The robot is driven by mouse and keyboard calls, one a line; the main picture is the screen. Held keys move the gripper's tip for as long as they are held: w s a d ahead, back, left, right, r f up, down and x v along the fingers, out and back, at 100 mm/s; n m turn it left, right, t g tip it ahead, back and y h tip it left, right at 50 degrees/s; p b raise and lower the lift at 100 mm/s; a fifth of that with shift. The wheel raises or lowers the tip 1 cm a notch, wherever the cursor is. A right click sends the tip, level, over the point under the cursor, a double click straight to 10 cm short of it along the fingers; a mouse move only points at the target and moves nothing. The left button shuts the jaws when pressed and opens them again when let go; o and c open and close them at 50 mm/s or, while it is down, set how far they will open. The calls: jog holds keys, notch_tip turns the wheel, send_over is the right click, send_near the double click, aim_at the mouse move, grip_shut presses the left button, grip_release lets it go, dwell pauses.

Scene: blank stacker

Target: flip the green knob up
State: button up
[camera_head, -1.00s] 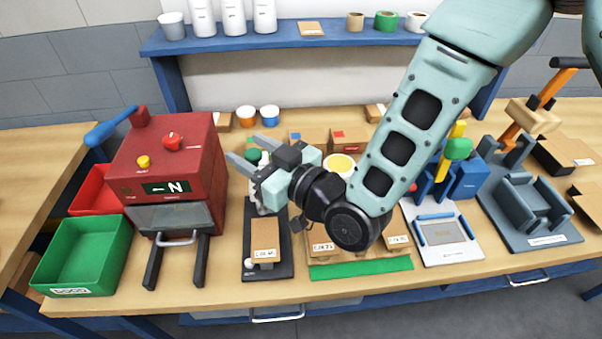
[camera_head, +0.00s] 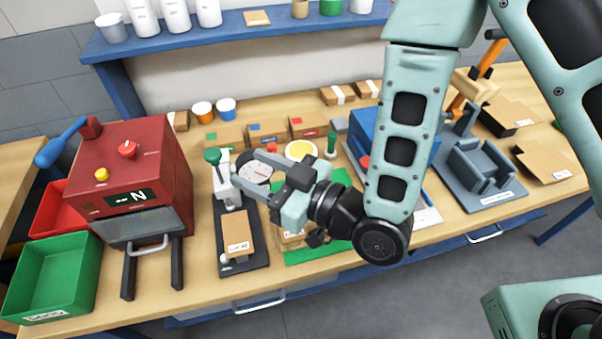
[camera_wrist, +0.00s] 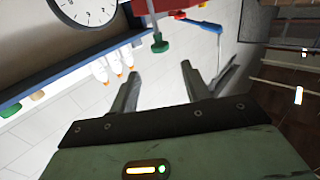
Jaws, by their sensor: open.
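The green knob (camera_head: 212,156) tops a small white press (camera_head: 228,185) standing on a dark base, left of my gripper. In the wrist view the green knob (camera_wrist: 160,46) shows on a short grey stem, beyond and between the fingertips. My gripper (camera_head: 248,168) is open and empty, its fingers pointing left toward the press. In the wrist view my gripper (camera_wrist: 160,72) has its two fingers apart with nothing between them. The knob looks apart from both fingers. The exact gap cannot be told.
A red machine (camera_head: 130,165) with a blue lever stands left of the press. A tan block (camera_head: 237,232) sits on the press base. Small boxes and cups line the back; a blue shelf (camera_head: 240,27) runs above.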

jog(key=p+v, duration=0.7)
jog(key=p, duration=0.1)
jog(key=shift+s+d, duration=0.25)
jog(key=shift+s, duration=0.05)
dwell(0.5)
